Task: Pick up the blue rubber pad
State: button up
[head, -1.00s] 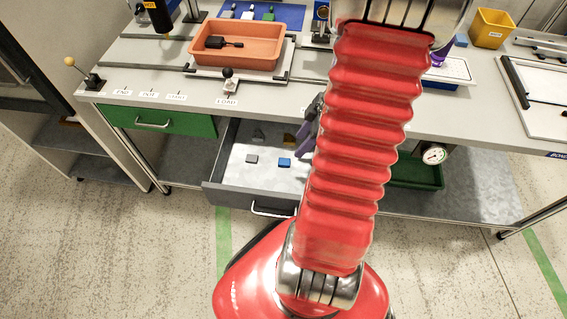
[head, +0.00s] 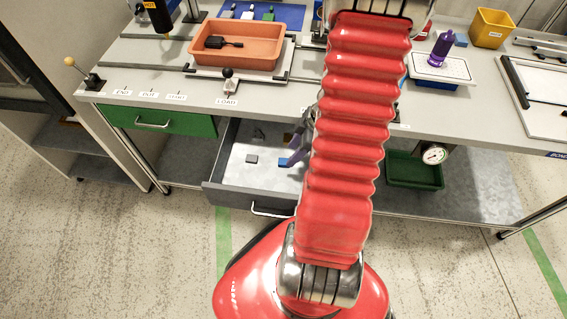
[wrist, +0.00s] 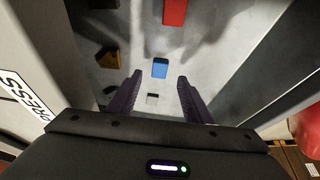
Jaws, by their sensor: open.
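The blue rubber pad (wrist: 160,68) lies flat on the pale floor of the open drawer (head: 262,205). My gripper (wrist: 160,77) is open and empty, pointing down into the drawer. In the wrist view the blue pad appears between and just beyond the two purple fingertips, and neither finger appears to touch it. In the head view my gripper (head: 296,152) is mostly covered by my red arm.
A grey pad (head: 251,158) lies left of the blue pad. The wrist view also shows a red block (wrist: 175,11), a brownish-yellow piece (wrist: 109,58) and a small pale piece (wrist: 153,98) in the drawer. Drawer walls flank my gripper. The green drawer (head: 165,120) is shut.

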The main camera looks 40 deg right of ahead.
aim_at(285, 161)
jog(key=shift+x, duration=2.4)
jog(key=shift+c, duration=0.6)
jog(key=c, duration=1)
jog(key=shift+r, duration=0.1)
jog(key=shift+r, duration=4.85)
